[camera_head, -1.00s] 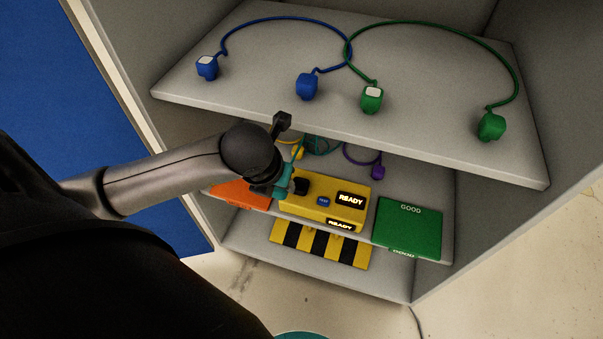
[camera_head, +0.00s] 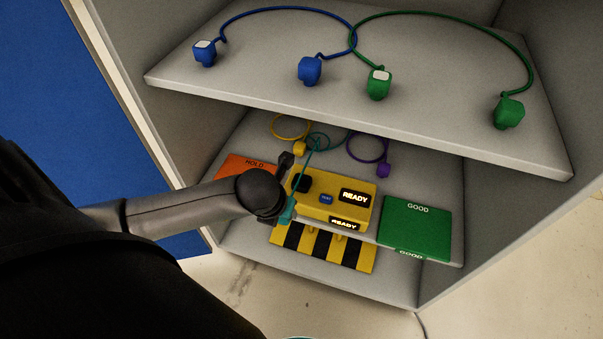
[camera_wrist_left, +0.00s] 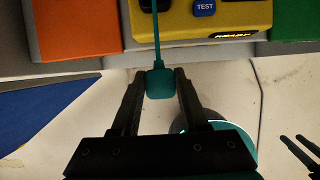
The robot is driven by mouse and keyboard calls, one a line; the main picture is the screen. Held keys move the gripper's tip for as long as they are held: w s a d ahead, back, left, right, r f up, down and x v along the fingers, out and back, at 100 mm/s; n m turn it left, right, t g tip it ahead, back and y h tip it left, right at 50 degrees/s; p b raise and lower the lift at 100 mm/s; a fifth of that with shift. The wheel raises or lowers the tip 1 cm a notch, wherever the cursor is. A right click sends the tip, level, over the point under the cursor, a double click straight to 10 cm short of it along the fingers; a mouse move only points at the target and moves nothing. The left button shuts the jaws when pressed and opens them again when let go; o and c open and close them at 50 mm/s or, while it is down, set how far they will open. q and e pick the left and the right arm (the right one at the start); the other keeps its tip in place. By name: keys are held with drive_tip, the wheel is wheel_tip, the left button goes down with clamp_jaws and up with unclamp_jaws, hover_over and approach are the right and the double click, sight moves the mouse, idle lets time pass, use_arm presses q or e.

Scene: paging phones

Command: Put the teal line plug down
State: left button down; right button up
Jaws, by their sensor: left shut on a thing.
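The teal line plug (camera_wrist_left: 161,82) is between the fingers of my left gripper (camera_wrist_left: 161,78), which is shut on it. In the head view the plug (camera_head: 288,210) shows beside my left gripper (camera_head: 277,190), in front of the yellow tester's left end. Its teal cord (camera_head: 304,168) runs up and back to a coil on the middle shelf. The tester (camera_head: 330,205) has a black block, a blue TEST button and READY displays. In the wrist view the plug hangs over the floor, just off the shelf edge. My right gripper (camera_wrist_left: 290,138) shows at the lower right, fingers apart.
An orange HOLD mat (camera_head: 250,167) lies left of the tester, a green GOOD mat (camera_head: 416,228) right. Yellow (camera_head: 299,148) and purple (camera_head: 383,170) plugs lie behind. The upper shelf (camera_head: 240,90) overhangs with blue and green corded plugs. A striped panel (camera_head: 350,255) is below.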

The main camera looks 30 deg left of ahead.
use_arm(q)
drive_tip(key=shift+w+f, duration=0.2)
drive_tip(key=shift+w, duration=0.1)
drive_tip(key=w, duration=0.2)
drive_tip(key=w+a, duration=0.1)
drive_tip(key=w, duration=0.4)
drive_tip(key=shift+a, duration=0.4)
drive_tip(key=shift+w+a+b, duration=0.25)
drive_tip(key=shift+w+b, duration=0.1)
drive_tip(key=shift+w, duration=0.7)
drive_tip(key=w, duration=0.1)
drive_tip(key=w+b, duration=0.1)
drive_tip(key=w+f, duration=0.1)
drive_tip(key=shift+a+b, duration=0.35)
drive_tip(key=shift+b, duration=0.05)
drive_tip(key=shift+f, duration=0.1)
use_arm(e)
wheel_tip(320, 180, up, 6)
drive_tip(key=w, duration=0.3)
drive_tip(key=shift+a+f+t, duration=0.25)
drive_tip(key=shift+a+t, duration=0.15)
use_arm(q)
drive_tip(key=shift+f, duration=0.2)
use_arm(e)
drive_tip(key=shift+r, duration=0.15)
